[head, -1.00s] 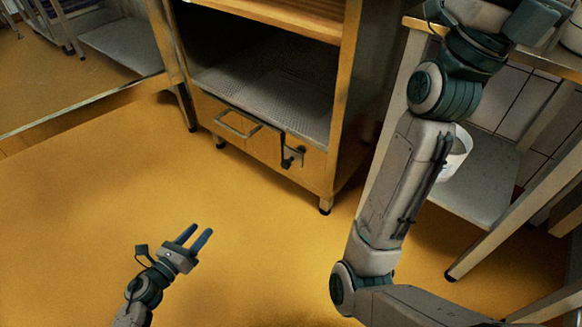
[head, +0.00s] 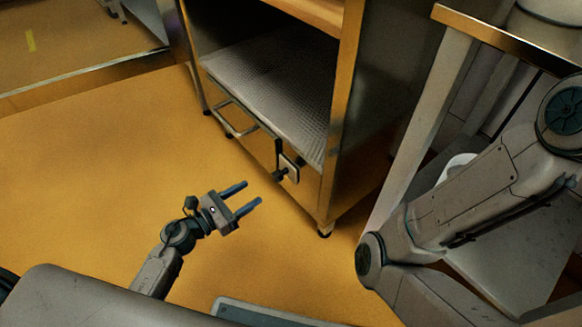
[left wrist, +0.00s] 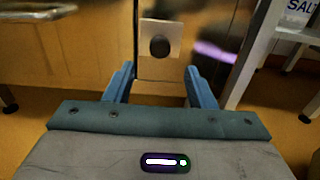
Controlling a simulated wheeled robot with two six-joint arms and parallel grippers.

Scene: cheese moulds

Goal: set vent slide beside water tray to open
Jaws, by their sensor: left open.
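The vent slide is a small light plate (head: 290,168) with a dark knob (head: 280,176), low on the cabinet front. In the left wrist view the plate (left wrist: 175,32) and its round dark knob (left wrist: 160,45) sit straight ahead, between and beyond my fingers. The water tray front, with a bar handle (head: 231,133), is left of the slide; the handle also shows in the left wrist view (left wrist: 40,14). My left gripper (head: 254,194) is open and empty, short of the knob and apart from it. The left wrist view shows its spread blue fingers (left wrist: 159,80). My right gripper is out of view.
The cabinet has an open bay with a perforated shelf (head: 275,85) above the slide. A steel table (head: 425,120) with a lower shelf stands to the right, with a white container (head: 459,162) behind my right arm. The yellow floor (head: 90,180) at left is clear.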

